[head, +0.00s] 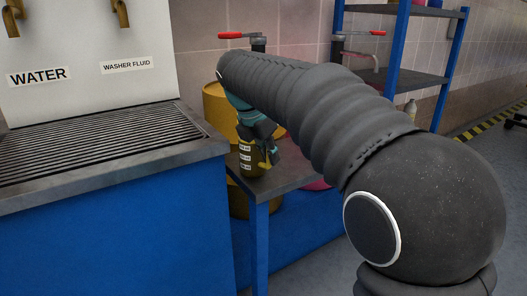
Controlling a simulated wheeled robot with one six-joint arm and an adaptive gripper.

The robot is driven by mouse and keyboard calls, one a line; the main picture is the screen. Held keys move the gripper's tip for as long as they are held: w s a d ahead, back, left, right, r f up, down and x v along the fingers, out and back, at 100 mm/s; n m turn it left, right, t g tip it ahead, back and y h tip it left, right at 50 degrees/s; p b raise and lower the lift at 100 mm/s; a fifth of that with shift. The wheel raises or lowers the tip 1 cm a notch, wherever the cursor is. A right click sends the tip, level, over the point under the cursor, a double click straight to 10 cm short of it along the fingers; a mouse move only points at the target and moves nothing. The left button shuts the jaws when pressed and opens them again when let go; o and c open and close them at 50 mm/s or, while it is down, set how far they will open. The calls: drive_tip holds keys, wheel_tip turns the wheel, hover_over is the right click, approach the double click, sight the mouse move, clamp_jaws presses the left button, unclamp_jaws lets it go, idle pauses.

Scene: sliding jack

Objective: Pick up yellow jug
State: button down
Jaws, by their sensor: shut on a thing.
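The yellow jug (246,161) is a small, dark yellow container with white label patches. It is upright at the left end of a narrow dark-topped blue table. My gripper (262,152) comes down over it from above and is shut on it at its upper right side. My gripper and arm hide the top of the jug and part of its right side. I cannot tell whether its base touches the table top or is just above it.
A blue counter with a metal grate (100,140) and brass taps (121,13) stands close on the left. A larger yellow drum (214,108) is behind the jug. Red-handled valves (238,35) and a blue shelf (427,80) are at the back. My arm hides much of the table (280,178).

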wheel_tip(320, 180, up, 5)
drive_tip(key=shift+f+p, duration=0.2)
drive_tip(key=shift+p, duration=0.3)
drive_tip(key=s+d+r, duration=0.6)
drive_tip(key=s+d, duration=0.1)
drive_tip(key=d, duration=0.2)
drive_tip(key=shift+s+r, duration=0.2)
drive_tip(key=shift+s, duration=0.1)
